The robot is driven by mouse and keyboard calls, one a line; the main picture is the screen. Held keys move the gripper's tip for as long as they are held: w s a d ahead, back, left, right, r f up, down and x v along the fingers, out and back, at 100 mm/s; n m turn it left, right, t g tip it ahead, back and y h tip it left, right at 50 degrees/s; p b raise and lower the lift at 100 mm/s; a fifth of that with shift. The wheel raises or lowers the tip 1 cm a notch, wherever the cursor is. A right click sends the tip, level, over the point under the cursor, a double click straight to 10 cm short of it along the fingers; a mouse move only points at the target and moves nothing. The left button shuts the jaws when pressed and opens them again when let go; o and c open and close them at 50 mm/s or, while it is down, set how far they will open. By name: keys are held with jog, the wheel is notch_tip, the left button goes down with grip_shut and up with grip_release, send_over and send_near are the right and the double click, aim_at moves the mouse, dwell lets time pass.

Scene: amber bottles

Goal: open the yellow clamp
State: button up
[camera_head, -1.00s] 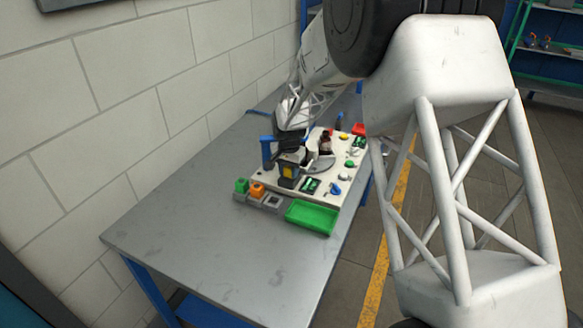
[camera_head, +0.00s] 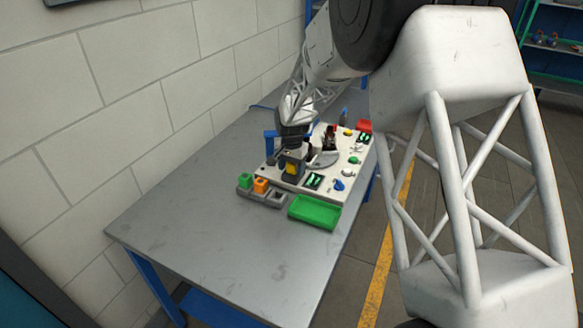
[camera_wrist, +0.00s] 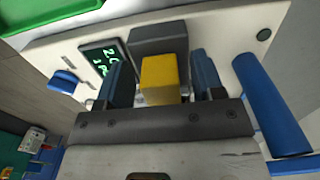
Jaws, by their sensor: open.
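The yellow clamp shows in the wrist view as a yellow block (camera_wrist: 160,80) on a dark grey body (camera_wrist: 158,40). In the head view its yellow part (camera_head: 291,168) is small, at the near left of the white board. My gripper (camera_wrist: 162,78) is open, with one dark blue-grey finger on each side of the yellow block. Whether the fingers touch it is unclear. In the head view my gripper (camera_head: 292,147) is over the clamp and partly hides it.
A white board (camera_head: 330,185) carries a green-digit display (camera_wrist: 102,60), a blue knob (camera_wrist: 63,81) and a dark red bottle (camera_head: 330,133). A blue post (camera_wrist: 268,100) stands close beside my gripper. A green tray (camera_head: 314,212) lies in front. The near table (camera_head: 220,255) is clear.

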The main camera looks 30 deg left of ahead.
aim_at(292, 164)
jog(key=shift+r, duration=3.75)
jog(key=shift+d+r, duration=0.1)
jog(key=shift+d, duration=0.05)
jog(key=s+d+r, duration=0.4)
jog(key=d+r, duration=0.2)
jog(key=d, duration=0.5)
jog(key=s+d+r+t, duration=0.1)
jog(key=s+d+r, duration=0.4)
jog(key=d, duration=0.7)
jog(key=s+d+r, duration=0.3)
jog(key=d+r, duration=0.3)
jog(key=d, duration=0.5)
jog(key=s+d, duration=1)
jog(key=s, duration=0.3)
jog(key=s+d+t, duration=0.1)
jog(key=s+d, duration=0.9)
jog(key=s, duration=0.3)
jog(key=shift+s+d+t, duration=0.25)
jog(key=shift+d+t, duration=0.05)
